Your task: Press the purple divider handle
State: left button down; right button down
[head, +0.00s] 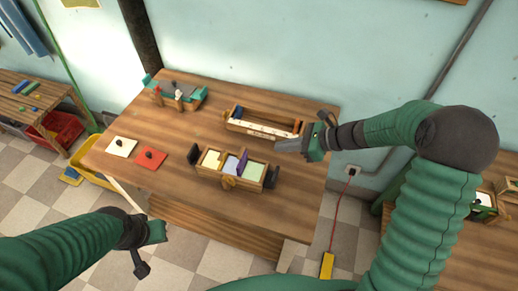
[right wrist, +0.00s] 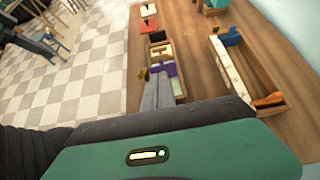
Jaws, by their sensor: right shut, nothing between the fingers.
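The purple divider handle (head: 242,162) stands up in a wooden box (head: 228,182) with pale yellow, lavender and pale green sections, near the middle of the table. It also shows in the right wrist view (right wrist: 169,69), just past the grey finger tips. My right gripper (head: 280,146) is shut and empty. In the head view it is to the right of the purple handle and looks apart from it; the gap in height is hard to judge. My left gripper (head: 143,262) is low at the left, off the table's front edge; its finger opening is unclear.
Dark end pieces (head: 270,178) stand at the box ends. A long wooden tray (head: 262,129) with a white strip lies behind it. A teal holder (head: 178,93) stands at the back left. White (head: 121,146) and red (head: 150,159) knobbed plates lie at left.

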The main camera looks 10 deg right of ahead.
jog(key=p, duration=0.1)
send_over(244, 162)
jog(key=s+d, duration=0.2)
jog(key=d, duration=0.1)
notch_tip(244, 162, down, 7)
jog(key=shift+w+a+f, duration=0.15)
jog(key=shift+a+f, duration=0.1)
jog(key=shift+a, duration=0.3)
notch_tip(244, 162, down, 6)
jog(key=b, duration=0.4)
jog(key=shift+d+r, duration=0.1)
jog(key=shift+r, duration=0.05)
jog(key=shift+s+r, duration=0.15)
jog(key=shift+s, duration=0.05)
jog(key=shift+w, duration=0.15)
